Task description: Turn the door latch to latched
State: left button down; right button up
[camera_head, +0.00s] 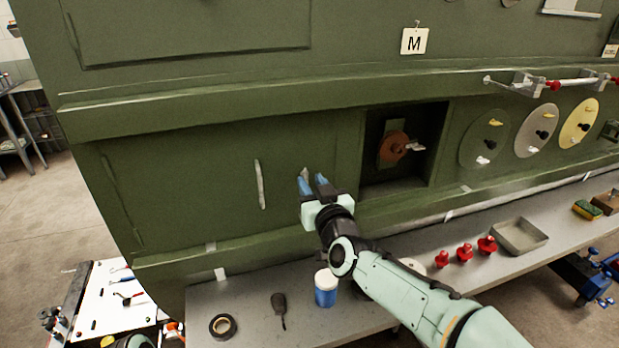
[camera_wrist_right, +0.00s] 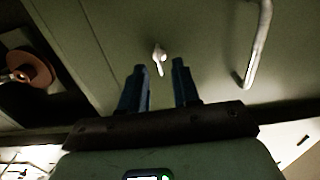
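The door latch is a small pale knob (camera_head: 305,172) on the green door panel (camera_head: 215,170). In the wrist view the latch (camera_wrist_right: 159,57) sits just beyond the gap between my fingertips, its short tab pointing down. My right gripper (camera_head: 313,181) has blue fingers and is open and empty, facing the panel close to the latch. It shows from behind in the wrist view (camera_wrist_right: 160,72). I cannot tell whether a finger touches the latch. The pale door handle (camera_head: 260,184) stands left of the latch; in the wrist view the handle (camera_wrist_right: 258,45) is to the right.
An open recess (camera_head: 423,125) with a reddish disc (camera_head: 393,146) is right of the door. Below runs a grey bench (camera_head: 250,310) with a blue jar (camera_head: 326,288), black tape (camera_head: 222,326), red knobs (camera_head: 465,253) and a tray (camera_head: 519,236).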

pick_arm(q)
jog(key=shift+w+r, duration=0.35)
jog(key=shift+r, duration=0.05)
pick_arm(e)
jog(key=shift+x, duration=1.05)
grip_shut()
pick_arm(q)
jog(key=shift+s+f, duration=0.1)
pick_arm(e)
jog(key=shift+d, duration=0.1)
pick_arm(q)
jog(key=s+f+b, duration=0.4)
jog(key=f, duration=0.1)
jog(key=shift+f, duration=0.4)
pick_arm(e)
jog(key=m, duration=1.7)
jog(key=shift+d+f+m, duration=0.15)
jog(key=shift+m, duration=0.15)
pick_arm(q)
jog(key=shift+b, duration=0.3)
pick_arm(e)
jog(key=shift+m, duration=0.3)
